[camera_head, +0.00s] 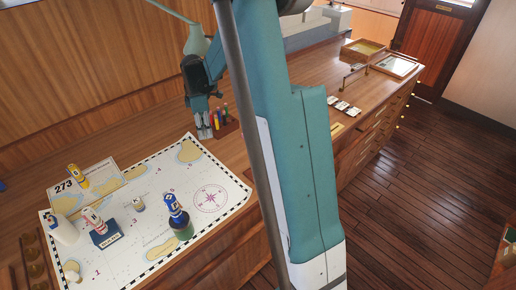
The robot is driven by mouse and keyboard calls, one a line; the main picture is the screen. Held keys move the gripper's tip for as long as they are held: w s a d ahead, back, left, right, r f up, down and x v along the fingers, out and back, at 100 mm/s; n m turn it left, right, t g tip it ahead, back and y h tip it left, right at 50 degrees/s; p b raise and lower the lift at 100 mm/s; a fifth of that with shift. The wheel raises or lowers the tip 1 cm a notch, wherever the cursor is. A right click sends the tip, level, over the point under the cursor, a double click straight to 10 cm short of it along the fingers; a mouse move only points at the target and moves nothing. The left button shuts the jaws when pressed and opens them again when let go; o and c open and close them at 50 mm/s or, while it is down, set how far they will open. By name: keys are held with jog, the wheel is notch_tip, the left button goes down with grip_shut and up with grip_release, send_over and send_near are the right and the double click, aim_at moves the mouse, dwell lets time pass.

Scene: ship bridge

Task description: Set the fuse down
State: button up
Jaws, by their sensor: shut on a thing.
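My gripper (204,131) hangs at the back edge of the chart, left of the rack of coloured sticks. It points down, with its fingers shut on the fuse. The fuse is too small and too covered by the fingers to make out its shape. I cannot tell whether its lower end touches the surface. The nautical chart (150,238) lies flat on the wooden counter (150,130), in front and to the left of my gripper.
A rack of coloured sticks (223,122) stands close to the right of my gripper. The chart's compass-rose area is clear.

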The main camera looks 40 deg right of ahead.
jog(key=s+d+r+n+p, duration=0.1)
jog(key=s+d+n, duration=0.2)
jog(key=s+d, duration=0.3)
jog(key=s+d+n+p, duration=0.1)
jog(key=s+d+n, duration=0.3)
jog(key=d, duration=0.9)
jog(key=s, duration=0.3)
jog(key=shift+d+r+n, duration=0.25)
jog(key=shift+r+n, duration=0.05)
jog(key=shift+r, duration=0.05)
jog(key=shift+f, duration=0.1)
jog(key=shift+f+p, duration=0.3)
jog(key=shift+f, duration=2.55)
jog(key=shift+f, duration=2.1)
jog(key=shift+f, duration=0.15)
jog(key=o, duration=0.9)
jog(key=shift+r, duration=0.2)
